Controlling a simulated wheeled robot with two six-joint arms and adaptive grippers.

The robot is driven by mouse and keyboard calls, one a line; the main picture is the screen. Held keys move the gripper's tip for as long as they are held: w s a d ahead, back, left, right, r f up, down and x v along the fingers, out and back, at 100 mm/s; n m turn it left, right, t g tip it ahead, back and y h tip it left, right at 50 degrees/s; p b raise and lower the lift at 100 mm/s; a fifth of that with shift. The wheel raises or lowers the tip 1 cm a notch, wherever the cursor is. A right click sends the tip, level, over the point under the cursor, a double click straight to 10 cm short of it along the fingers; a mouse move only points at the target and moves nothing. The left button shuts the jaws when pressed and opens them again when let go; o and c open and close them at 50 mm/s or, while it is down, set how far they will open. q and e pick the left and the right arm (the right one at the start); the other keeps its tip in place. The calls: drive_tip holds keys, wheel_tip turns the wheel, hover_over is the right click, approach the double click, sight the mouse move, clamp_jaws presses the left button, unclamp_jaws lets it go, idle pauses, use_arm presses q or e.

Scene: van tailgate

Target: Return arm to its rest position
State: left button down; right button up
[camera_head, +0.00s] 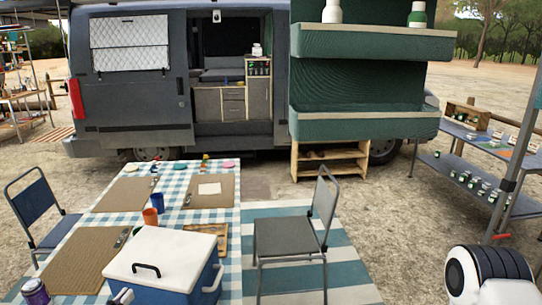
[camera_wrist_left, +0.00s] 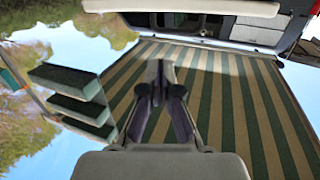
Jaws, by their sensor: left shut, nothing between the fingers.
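My left gripper (camera_wrist_left: 160,72) shows in the left wrist view, pointing away from the camera. Its dark fingers come together at the tips and hold nothing. Behind the fingers is a green and tan striped surface (camera_wrist_left: 240,105), with sky and trees to the left. I cannot make out the left gripper in the head view. My right gripper is in neither view. A white and black rounded part at the bottom right of the head view looks like part of my own arm.
A table with a checked cloth (camera_head: 170,177) holds a blue and white cooler (camera_head: 165,262), placemats and cups. A folding chair (camera_head: 290,238) stands beside it. Green shelves (camera_head: 365,125) stand before the van (camera_head: 135,105). A side table (camera_head: 465,135) is at right.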

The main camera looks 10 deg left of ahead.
use_arm(q)
drive_tip(key=s+d+f+m+g+h, duration=0.1)
drive_tip(key=s+d+f+m+g, duration=0.1)
drive_tip(key=s+d+f+g, duration=0.45)
drive_tip(key=s+d+f+m+g+h, duration=0.1)
drive_tip(key=d+f+m+g+h, duration=0.15)
drive_tip(key=d+f, duration=0.65)
drive_tip(key=s+a+f+n+g+y, duration=0.1)
drive_tip(key=s+f+n+g+y, duration=0.1)
drive_tip(key=s, duration=0.6)
drive_tip(key=s+a+f+n+g+y, duration=0.1)
drive_tip(key=s+f+n+g+y, duration=0.2)
drive_tip(key=s+f+g, duration=0.3)
wheel_tip(320, 180, down, 2)
drive_tip(key=shift+s+a+f+n+g, duration=0.25)
drive_tip(key=shift+s+n+g, duration=0.15)
drive_tip(key=shift+s+n, duration=0.4)
drive_tip(key=shift+s, duration=0.1)
